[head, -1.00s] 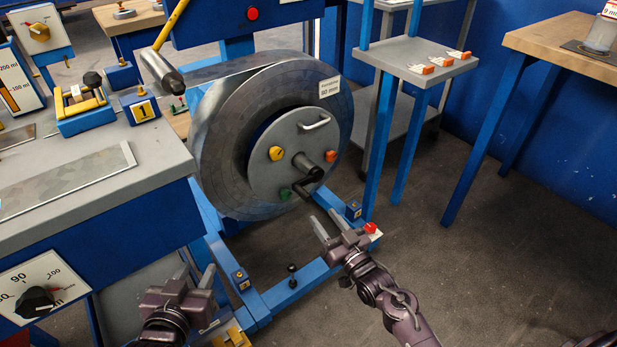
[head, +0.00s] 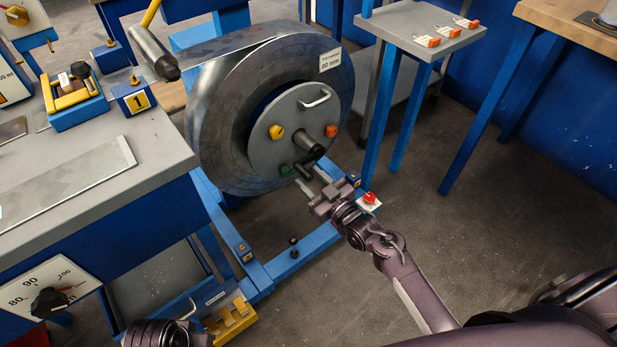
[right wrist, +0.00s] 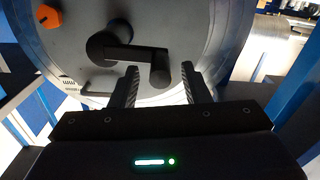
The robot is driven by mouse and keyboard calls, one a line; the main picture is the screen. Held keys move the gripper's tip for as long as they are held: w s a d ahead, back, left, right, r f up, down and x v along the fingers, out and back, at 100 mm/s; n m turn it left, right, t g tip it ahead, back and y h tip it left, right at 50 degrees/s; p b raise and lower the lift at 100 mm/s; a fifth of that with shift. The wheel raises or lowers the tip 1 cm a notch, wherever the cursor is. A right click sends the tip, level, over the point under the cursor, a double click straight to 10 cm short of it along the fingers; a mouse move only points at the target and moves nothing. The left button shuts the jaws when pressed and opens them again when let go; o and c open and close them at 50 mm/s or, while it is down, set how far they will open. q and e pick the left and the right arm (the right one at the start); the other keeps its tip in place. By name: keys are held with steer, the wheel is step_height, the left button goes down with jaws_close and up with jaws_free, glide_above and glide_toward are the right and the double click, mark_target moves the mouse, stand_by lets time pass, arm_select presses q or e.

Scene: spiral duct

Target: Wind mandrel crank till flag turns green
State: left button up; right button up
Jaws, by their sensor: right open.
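The mandrel drum (head: 225,110) has a grey face plate with a black crank (head: 310,153) at its hub. The crank's handle hangs low, and it also shows in the right wrist view (right wrist: 160,68). My right gripper (head: 311,181) is open just in front of and below the handle. In the right wrist view its fingertips (right wrist: 159,76) stand either side of the handle's lower end, with gaps; contact is not seen. A small red piece (head: 369,198) sits on a white plate by the frame; I cannot tell if it is the flag. Only my left wrist shows at the bottom edge.
The face plate carries yellow (head: 276,132), orange (head: 331,131) and green (head: 285,170) knobs and a grey handle (head: 315,98). A blue base frame (head: 290,284) lies below. A grey bench (head: 150,170) stands left, a shelf stand (head: 410,42) right. Floor at right is clear.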

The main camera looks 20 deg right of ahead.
steer(key=shift+w+a, duration=0.25)
steer(key=shift+w, duration=0.4)
arm_select(q)
steer(key=shift+d+r, duration=0.1)
arm_select(e)
jaws_close()
arm_select(q)
steer(key=shift+r, duration=0.1)
